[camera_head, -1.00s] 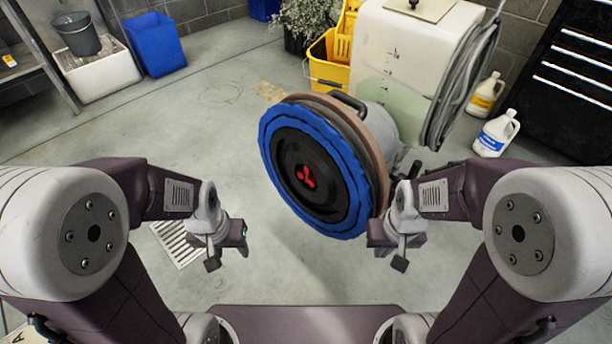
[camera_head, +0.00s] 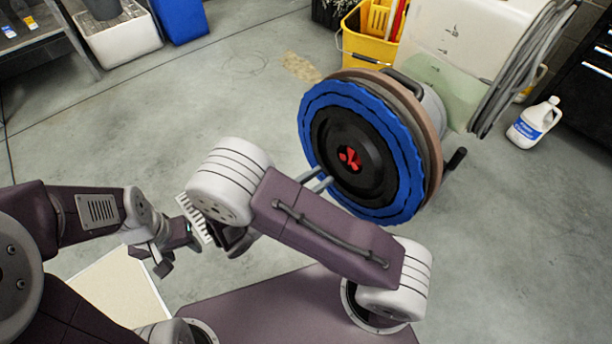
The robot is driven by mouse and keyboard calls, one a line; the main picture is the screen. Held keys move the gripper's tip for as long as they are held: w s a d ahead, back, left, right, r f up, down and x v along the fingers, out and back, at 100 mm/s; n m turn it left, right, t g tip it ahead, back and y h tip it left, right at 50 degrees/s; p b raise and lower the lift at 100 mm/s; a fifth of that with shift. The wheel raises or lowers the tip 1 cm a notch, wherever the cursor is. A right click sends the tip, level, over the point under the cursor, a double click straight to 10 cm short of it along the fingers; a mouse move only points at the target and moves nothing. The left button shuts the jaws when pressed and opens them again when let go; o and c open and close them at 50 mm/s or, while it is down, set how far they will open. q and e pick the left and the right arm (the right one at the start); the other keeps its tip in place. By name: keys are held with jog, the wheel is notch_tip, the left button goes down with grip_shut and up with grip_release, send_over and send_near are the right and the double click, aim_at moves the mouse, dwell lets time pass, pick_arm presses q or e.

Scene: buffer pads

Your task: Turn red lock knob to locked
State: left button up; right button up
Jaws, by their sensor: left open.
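The red lock knob (camera_head: 349,160) is a small three-lobed piece at the centre of the black hub (camera_head: 372,187), inside the blue buffer pad (camera_head: 409,165). The pad stands tilted, facing me, right of the picture's middle. My left gripper (camera_head: 178,254) is open and empty, low on the left, well away from the knob. My right arm (camera_head: 320,228) folds across the front, below and left of the pad. Its gripper is largely hidden behind its links. Two grey rods (camera_head: 315,181) show between that arm and the pad's lower left edge; I cannot tell what they belong to.
A yellow mop bucket (camera_head: 366,48) and a pale tank (camera_head: 450,85) stand behind the pad. A white jug (camera_head: 535,123) is on the floor at the right. The floor left of the pad is clear.

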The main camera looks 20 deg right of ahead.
aim_at(350, 158)
jog(key=b+x, duration=0.2)
jog(key=x, duration=0.4)
jog(key=shift+s+d+f, duration=0.1)
jog(key=shift+d, duration=0.1)
jog(key=shift+p+x, duration=0.35)
jog(key=shift+x, duration=1.6)
jog(key=shift+p, duration=0.35)
grip_shut()
